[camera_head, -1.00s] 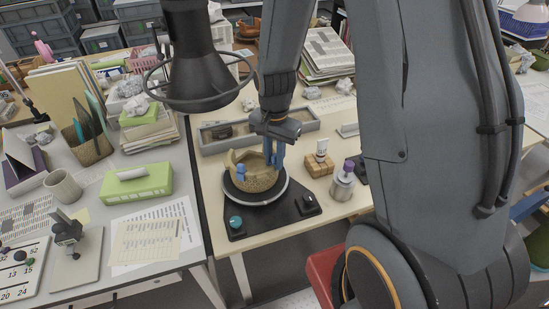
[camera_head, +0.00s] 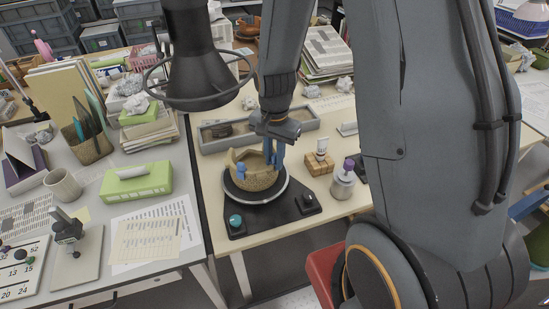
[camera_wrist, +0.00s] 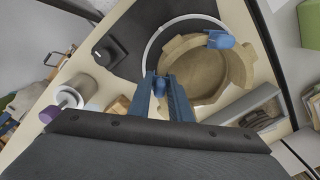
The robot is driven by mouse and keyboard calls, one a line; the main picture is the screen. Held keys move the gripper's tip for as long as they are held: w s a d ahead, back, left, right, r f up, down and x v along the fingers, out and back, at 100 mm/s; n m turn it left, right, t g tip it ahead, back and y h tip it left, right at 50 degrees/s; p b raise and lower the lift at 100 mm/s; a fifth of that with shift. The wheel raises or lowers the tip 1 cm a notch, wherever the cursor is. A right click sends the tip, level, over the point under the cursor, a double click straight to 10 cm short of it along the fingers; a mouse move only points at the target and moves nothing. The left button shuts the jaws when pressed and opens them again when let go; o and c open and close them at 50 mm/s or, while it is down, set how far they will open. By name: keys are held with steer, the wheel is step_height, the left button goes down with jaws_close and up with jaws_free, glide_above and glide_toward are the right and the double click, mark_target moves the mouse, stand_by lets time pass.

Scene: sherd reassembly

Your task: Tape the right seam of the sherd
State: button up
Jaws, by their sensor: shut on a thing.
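A tan, open pot (camera_head: 258,180) with an uneven, broken rim stands on a round turntable (camera_head: 284,190) with a pale edge. It also shows in the wrist view (camera_wrist: 205,80). One blue piece (camera_head: 241,172) sits on the pot's left rim; the wrist view shows it too (camera_wrist: 220,40). My gripper (camera_head: 276,158) is at the pot's right rim, pointing down. In the wrist view its blue fingers (camera_wrist: 168,98) are shut on another small blue piece (camera_wrist: 158,84), beside the pot wall. The fingers hide the right seam, and I cannot tell whether the held piece touches the wall.
The turntable's black base has a teal knob (camera_head: 236,221) and a black block (camera_head: 307,203). To the right stand a wooden block with a tube (camera_head: 319,163) and a metal jar with a purple top (camera_head: 344,183). A grey tray (camera_head: 295,124) lies behind; a lamp (camera_head: 200,75) hangs left.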

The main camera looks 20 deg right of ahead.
steer(key=o, duration=0.8)
steer(key=shift+r+b, duration=0.75)
steer(key=shift+r, duration=3.15)
steer(key=s+r+n, duration=0.1)
steer(key=s+n, duration=0.2)
steer(key=s+n+t, duration=0.1)
steer(key=s+n, duration=0.2)
steer(key=s+r+n, duration=0.1)
steer(key=s+n, duration=0.2)
steer(key=shift+s+r+n, duration=0.1)
steer(key=shift+r+n, duration=0.2)
